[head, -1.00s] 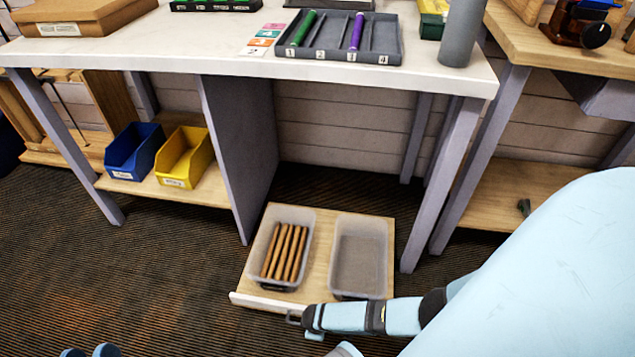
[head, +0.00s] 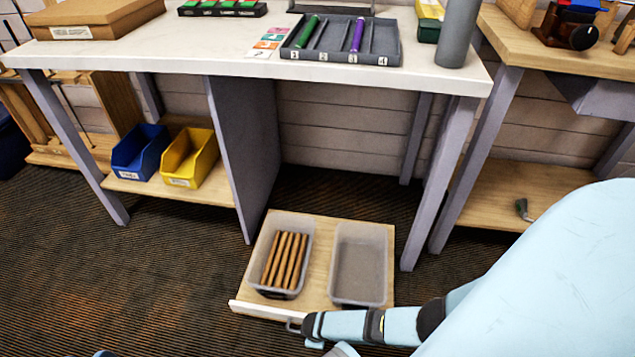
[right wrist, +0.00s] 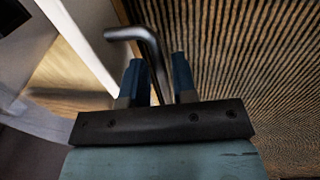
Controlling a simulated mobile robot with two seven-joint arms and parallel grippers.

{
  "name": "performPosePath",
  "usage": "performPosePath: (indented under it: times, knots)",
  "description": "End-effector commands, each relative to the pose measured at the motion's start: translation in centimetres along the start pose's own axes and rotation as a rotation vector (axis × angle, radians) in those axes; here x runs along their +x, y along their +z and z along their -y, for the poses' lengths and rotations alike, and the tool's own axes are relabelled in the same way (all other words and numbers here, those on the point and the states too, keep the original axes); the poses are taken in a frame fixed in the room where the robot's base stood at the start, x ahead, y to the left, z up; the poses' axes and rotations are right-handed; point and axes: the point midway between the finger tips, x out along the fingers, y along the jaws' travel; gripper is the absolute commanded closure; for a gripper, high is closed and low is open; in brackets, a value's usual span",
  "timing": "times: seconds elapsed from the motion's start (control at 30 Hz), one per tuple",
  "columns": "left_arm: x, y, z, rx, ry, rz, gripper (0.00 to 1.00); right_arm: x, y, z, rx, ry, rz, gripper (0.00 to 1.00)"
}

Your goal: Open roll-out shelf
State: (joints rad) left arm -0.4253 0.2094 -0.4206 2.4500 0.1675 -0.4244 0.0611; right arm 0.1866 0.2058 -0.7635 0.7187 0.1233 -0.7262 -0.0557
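The roll-out shelf (head: 322,255), a low wooden board with a pale front panel (head: 262,312), is pulled out from under the white-topped bench. My right gripper (head: 292,326) is at the front panel's right part, low in the head view. In the right wrist view, a dark bent handle (right wrist: 150,42) passes between the two blue fingers of my right gripper (right wrist: 160,72). They look closed on it. Of my left gripper, at most a small blue tip shows at the bottom edge of the head view, so its state is unclear.
On the shelf stand a clear bin (head: 264,284) with several brown grips and an empty clear bin (head: 359,262). The bench leg (head: 440,185) stands right of the shelf. Blue (head: 139,152) and yellow (head: 190,157) bins sit on a fixed shelf. Dark carpet in front is clear.

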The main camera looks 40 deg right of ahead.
Motion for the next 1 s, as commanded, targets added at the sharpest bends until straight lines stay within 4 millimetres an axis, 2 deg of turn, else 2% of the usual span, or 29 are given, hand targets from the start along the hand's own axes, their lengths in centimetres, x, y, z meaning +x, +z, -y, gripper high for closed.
performPosePath:
  times: [0.37, 0.47, 0.7, 0.8, 1.0]
  knots:
    - [-0.1, -0.2, 0.0, 0.007, 0.002, 0.003, 0.57, -0.4, 0.0, -0.1, 0.0, 0.001, -0.001, 0.62]
    - [-0.2, -1.3, -0.2, 0.007, -0.003, -0.027, 0.57, -1.6, 0.0, -0.1, 0.0, 0.0, -0.002, 0.62]
    - [-0.7, -6.4, -1.0, 0.012, -0.018, -0.182, 0.57, -7.1, 0.0, -0.2, -0.001, 0.0, -0.003, 0.62]
    - [-0.9, -6.6, -0.7, 0.023, -0.042, -0.172, 0.57, -9.4, 0.1, -0.2, 0.0, 0.0, -0.002, 0.62]
    - [-1.3, -2.8, 1.3, 0.041, -0.115, 0.014, 0.57, -12.5, 0.0, -0.1, -0.001, 0.0, -0.001, 0.62]
